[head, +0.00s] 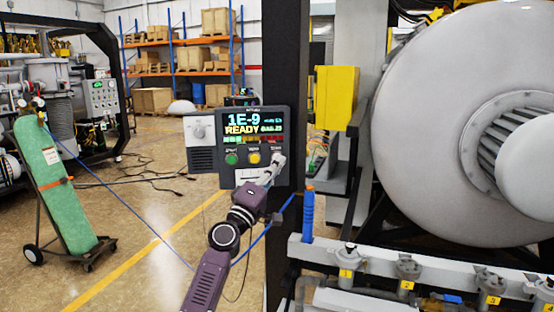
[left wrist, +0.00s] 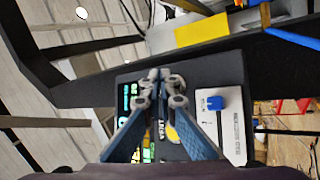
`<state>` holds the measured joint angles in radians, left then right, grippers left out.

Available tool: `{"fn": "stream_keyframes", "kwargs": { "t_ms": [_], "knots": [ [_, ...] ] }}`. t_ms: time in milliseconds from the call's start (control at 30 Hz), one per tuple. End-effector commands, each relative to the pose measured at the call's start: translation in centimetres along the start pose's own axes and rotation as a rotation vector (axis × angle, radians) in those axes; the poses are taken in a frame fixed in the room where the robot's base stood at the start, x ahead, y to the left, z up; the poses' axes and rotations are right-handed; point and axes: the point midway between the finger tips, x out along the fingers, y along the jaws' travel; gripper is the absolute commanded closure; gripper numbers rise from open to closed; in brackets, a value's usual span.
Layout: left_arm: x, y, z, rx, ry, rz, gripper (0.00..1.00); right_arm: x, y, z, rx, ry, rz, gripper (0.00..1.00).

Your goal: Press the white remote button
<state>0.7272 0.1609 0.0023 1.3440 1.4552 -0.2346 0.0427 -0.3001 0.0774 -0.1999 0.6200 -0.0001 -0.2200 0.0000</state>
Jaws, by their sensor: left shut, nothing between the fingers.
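The control panel (head: 240,178) hangs on a dark post, with a lit screen (head: 250,122) reading 1E-9 READY. Below the screen are a green button (head: 232,158) and a yellow button (head: 254,157). The white button cannot be made out; my left gripper (head: 278,160) covers the spot to the right of the yellow button. This gripper is shut and empty, its tips at or very near the panel face; contact cannot be told. In the left wrist view the shut fingers (left wrist: 160,78) stand in front of the panel (left wrist: 232,72). My right gripper is not in view.
A light box with a knob (head: 199,130) adjoins the panel on the left. A yellow box (head: 336,97) and a large round furnace door (head: 430,140) are at right. A rail with numbered valves (head: 408,270) is at lower right. A green cylinder (head: 55,185) stands on a cart at left.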

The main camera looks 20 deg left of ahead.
Motion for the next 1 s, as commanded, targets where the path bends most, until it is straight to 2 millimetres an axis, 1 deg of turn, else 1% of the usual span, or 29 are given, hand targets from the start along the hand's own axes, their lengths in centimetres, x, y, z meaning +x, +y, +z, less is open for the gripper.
{"fn": "stream_keyframes", "kwargs": {
  "t_ms": [767, 1000],
  "knots": [
    [-0.01, -0.02, 0.03, 0.0, 0.0, 0.0, 1.0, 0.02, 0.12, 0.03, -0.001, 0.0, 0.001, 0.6],
    [0.25, -0.47, -0.17, 0.001, 0.0, 0.0, 1.0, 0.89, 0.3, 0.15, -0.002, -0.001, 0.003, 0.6]
  ]
}}
